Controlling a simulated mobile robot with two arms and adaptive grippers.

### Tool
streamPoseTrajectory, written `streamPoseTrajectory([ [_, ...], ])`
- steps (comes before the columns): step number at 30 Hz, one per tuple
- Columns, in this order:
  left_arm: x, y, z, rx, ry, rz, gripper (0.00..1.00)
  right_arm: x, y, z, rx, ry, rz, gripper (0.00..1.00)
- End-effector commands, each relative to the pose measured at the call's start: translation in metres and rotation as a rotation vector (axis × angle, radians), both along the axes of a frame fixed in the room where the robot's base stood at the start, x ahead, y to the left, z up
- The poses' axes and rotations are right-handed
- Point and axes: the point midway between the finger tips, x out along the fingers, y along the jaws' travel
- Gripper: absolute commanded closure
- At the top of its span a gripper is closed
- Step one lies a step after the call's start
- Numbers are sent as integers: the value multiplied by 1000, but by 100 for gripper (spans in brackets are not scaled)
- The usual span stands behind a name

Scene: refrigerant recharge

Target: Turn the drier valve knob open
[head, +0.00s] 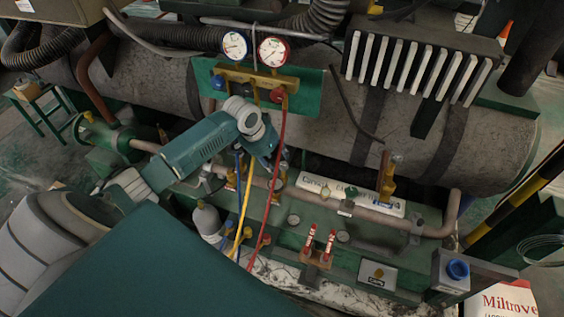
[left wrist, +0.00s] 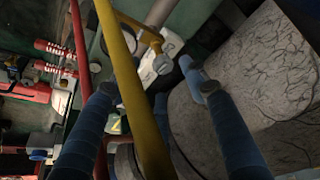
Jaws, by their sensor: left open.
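A white, labelled cylinder, possibly the drier (head: 375,203), lies along the brown pipe at the back of the green skid. A small green round part (head: 325,192) shows at it; I cannot tell whether this is the drier valve knob. My left gripper (head: 270,162) points down among the hoses, to the left of the white cylinder, its fingertips hard to make out. In the left wrist view my left gripper (left wrist: 152,82) is open, with its two blue fingers apart. My right gripper is not in view.
Red (head: 278,170), yellow (head: 244,215) and blue hoses hang from the gauge manifold (head: 245,80) close around my left gripper. Two red-handled valves (head: 320,243) stand at the front. A grey bottle (head: 207,220) stands to their left. A large grey tank lies behind.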

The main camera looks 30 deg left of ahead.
Motion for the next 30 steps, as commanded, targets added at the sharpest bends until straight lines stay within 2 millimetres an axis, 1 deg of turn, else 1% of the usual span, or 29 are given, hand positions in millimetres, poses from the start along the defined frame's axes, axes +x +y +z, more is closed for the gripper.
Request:
streamPoseTrajectory([
  [1,12,-3,2,-3,-3,2,55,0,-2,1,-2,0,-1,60],
  [2,17,-5,2,-2,-2,1,55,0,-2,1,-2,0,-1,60],
  [3,17,-4,-10,-1,5,1,55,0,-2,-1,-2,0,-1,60],
  [6,22,-6,-26,0,4,1,55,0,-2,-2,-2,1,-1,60],
  [10,28,-6,-39,0,2,1,55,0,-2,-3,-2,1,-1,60],
  [15,31,-6,-46,2,1,0,55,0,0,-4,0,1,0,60],
  [22,31,-6,-46,2,1,0,55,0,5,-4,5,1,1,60],
  [23,31,-6,-46,2,0,0,57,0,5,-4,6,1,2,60],
  [27,31,-6,-46,2,0,0,85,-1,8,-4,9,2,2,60],
  [29,32,-6,-46,2,-1,0,97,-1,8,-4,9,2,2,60],
  [30,32,-6,-46,3,-2,0,99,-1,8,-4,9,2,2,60],
])
